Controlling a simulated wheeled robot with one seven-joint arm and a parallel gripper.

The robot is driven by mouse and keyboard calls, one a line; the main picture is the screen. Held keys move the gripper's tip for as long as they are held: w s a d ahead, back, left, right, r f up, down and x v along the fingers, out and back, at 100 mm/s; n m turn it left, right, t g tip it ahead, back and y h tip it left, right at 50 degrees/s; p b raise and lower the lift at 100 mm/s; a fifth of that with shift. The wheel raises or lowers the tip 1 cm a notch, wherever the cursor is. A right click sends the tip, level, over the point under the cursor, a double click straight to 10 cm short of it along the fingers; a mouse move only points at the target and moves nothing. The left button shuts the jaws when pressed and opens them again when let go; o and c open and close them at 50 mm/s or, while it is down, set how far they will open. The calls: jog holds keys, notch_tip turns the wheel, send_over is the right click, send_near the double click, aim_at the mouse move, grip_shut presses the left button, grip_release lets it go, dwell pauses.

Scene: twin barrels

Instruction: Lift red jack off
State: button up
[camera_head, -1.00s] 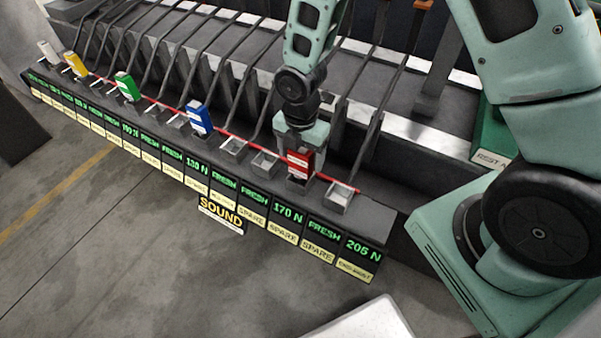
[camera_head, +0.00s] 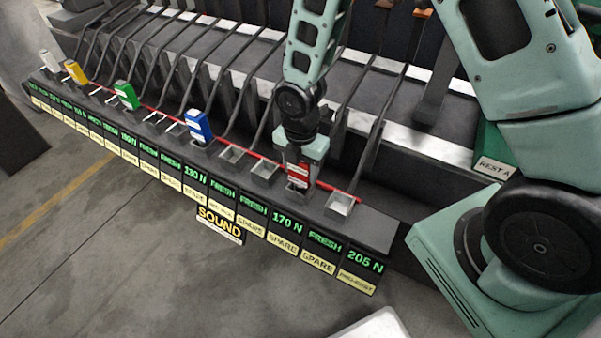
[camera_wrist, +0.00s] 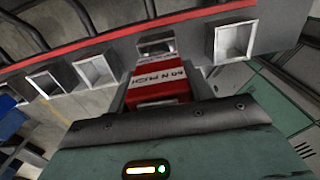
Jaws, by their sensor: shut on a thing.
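The red jack (camera_head: 298,175) stands upright at a square socket near the right end of the grey ledge. My gripper (camera_head: 301,164) comes down on it from above and is shut on it. In the wrist view the red jack (camera_wrist: 157,85), with a white lettered label, shows just beyond the gripper's edge. My fingers hide part of it, and I cannot tell how deep its lower end sits in the socket.
A blue jack (camera_head: 198,126), a green jack (camera_head: 126,95), a yellow jack (camera_head: 76,72) and a white jack (camera_head: 49,64) stand leftward along the ledge. Empty sockets (camera_head: 340,204) flank the red jack. Thin dark rods rise behind. A red line runs along the ledge.

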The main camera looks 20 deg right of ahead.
jog(key=shift+r+p, duration=0.65)
jog(key=shift+r, duration=0.1)
dwell(0.3)
jog(key=shift+r+p, duration=4.8)
jog(key=shift+r, duration=0.65)
jog(key=shift+f, duration=0.1)
